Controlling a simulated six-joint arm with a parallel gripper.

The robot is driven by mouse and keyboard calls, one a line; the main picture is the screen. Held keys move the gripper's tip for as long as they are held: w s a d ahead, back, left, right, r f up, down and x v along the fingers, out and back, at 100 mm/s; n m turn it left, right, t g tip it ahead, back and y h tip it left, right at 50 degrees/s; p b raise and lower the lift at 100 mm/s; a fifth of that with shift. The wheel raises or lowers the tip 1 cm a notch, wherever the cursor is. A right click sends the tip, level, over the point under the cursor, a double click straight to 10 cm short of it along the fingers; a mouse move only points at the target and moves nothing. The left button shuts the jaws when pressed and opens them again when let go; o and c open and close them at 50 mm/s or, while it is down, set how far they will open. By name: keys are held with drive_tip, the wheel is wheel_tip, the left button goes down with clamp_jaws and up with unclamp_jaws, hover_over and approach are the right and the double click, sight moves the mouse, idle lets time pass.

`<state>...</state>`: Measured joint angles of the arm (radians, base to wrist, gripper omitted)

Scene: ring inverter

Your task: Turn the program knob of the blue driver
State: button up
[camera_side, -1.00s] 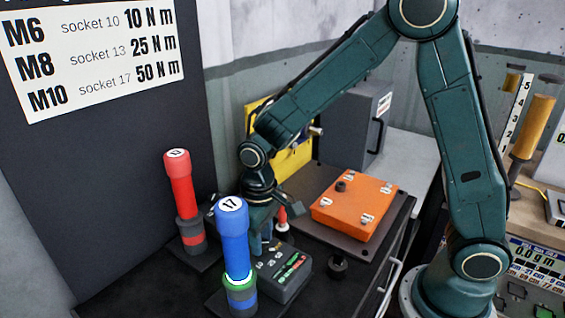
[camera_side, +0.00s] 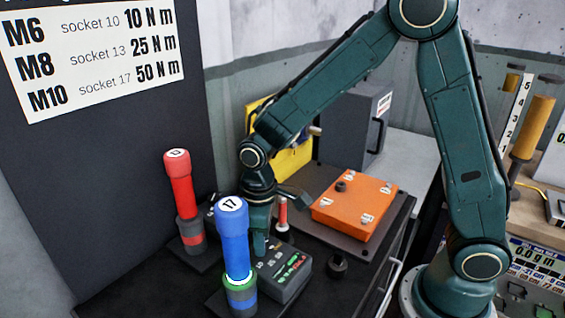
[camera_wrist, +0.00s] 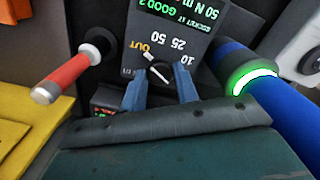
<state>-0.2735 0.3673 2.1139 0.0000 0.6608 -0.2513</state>
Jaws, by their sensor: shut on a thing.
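The blue driver (camera_side: 233,235), with 17 on its cap, stands upright at the front in the side view. Its green ring (camera_wrist: 252,80) glows in the wrist view. The dark control box (camera_side: 287,273) stands beside it with a lit green display. In the wrist view its program knob (camera_wrist: 160,72) sits among the marks 10, 25, 50 and OUT, and the display reads 50 N m and GOOD 2. My gripper (camera_wrist: 161,92) points down, a blue finger on each side of the knob, shut on it. In the side view the blue driver partly hides my gripper (camera_side: 260,242).
A red driver (camera_side: 181,200) marked 13 stands behind left. A small red-handled tool (camera_side: 283,216) stands close to my gripper, with its red handle (camera_wrist: 66,78) at left in the wrist view. An orange box (camera_side: 352,206) lies on a dark plate to the right.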

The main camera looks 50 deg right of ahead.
drive_tip(key=o, duration=1)
drive_tip(key=shift+c, duration=0.2)
drive_tip(key=shift+r, duration=0.1)
wheel_tip(320, 180, up, 14)
drive_tip(key=s+d+r+m+t, duration=0.2)
drive_tip(key=s+d, duration=0.3)
drive_tip(key=s, duration=0.4)
drive_tip(key=s+d+r+m+t, duration=0.2)
drive_tip(key=s+d+m+t, duration=0.1)
drive_tip(key=s, duration=0.6)
drive_tip(key=shift+d+m+t, duration=0.3)
drive_tip(key=shift+d+m, duration=0.2)
drive_tip(key=shift+d, duration=0.55)
